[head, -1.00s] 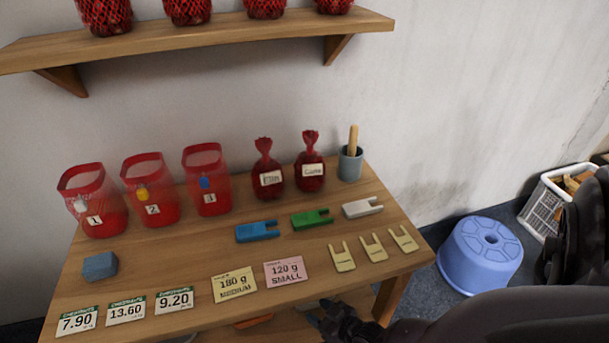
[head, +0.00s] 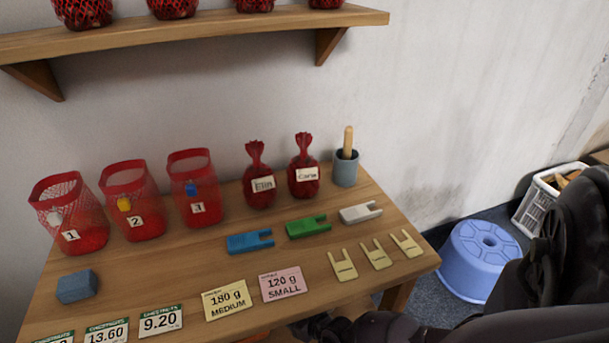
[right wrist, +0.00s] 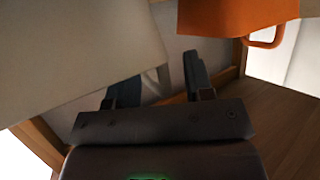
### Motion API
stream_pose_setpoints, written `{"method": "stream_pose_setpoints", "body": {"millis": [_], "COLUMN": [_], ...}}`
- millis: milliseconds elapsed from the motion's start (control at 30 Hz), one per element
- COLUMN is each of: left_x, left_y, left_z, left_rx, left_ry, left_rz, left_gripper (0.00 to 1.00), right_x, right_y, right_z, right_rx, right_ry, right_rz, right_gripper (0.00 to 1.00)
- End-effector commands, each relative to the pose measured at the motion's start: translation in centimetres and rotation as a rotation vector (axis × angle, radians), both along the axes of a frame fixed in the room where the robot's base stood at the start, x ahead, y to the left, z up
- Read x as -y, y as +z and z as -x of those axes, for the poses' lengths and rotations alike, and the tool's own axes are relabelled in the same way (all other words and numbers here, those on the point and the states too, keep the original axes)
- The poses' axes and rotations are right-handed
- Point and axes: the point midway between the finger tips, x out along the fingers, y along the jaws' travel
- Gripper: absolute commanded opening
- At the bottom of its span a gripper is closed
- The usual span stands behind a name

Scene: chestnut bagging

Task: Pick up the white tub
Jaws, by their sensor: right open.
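A large pale off-white surface (right wrist: 80,50) fills the upper left of the right wrist view. It may be the side of the white tub, but I cannot tell for sure. My right gripper (right wrist: 160,72) is open with nothing between its fingers, and the pale surface is close by its left finger. In the head view my right gripper (head: 318,326) is a dark, partly hidden shape at the table's front edge, low in the picture. No white tub can be made out in the head view. My left gripper is not in view.
An orange object (right wrist: 235,15) with a handle is at the upper right of the wrist view. The wooden table (head: 205,262) carries red mesh bags, cards and clips. A blue stool (head: 480,262) and white basket (head: 535,207) stand right of it.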

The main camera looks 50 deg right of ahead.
Motion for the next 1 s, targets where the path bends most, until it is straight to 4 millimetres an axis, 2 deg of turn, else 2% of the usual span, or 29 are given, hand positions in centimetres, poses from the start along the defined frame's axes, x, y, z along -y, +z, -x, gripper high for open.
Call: {"method": "stream_pose_setpoints", "body": {"millis": [233,500,567,1000], "left_x": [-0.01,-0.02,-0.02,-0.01], "left_y": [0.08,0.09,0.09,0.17], "left_z": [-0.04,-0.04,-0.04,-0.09], "left_rx": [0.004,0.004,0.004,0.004], "left_ry": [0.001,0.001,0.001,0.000], "left_rz": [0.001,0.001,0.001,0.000], "left_gripper": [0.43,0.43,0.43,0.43], "right_x": [0.02,0.02,0.01,-0.01], "right_y": [0.03,0.03,0.03,0.17], "right_z": [-0.13,-0.12,-0.12,-0.15], "right_rx": [0.000,0.000,0.001,0.001], "right_ry": [0.000,0.000,0.000,0.000], "right_rz": [0.000,0.000,0.000,0.000], "right_gripper": [0.48,0.07,0.00,0.00]}}
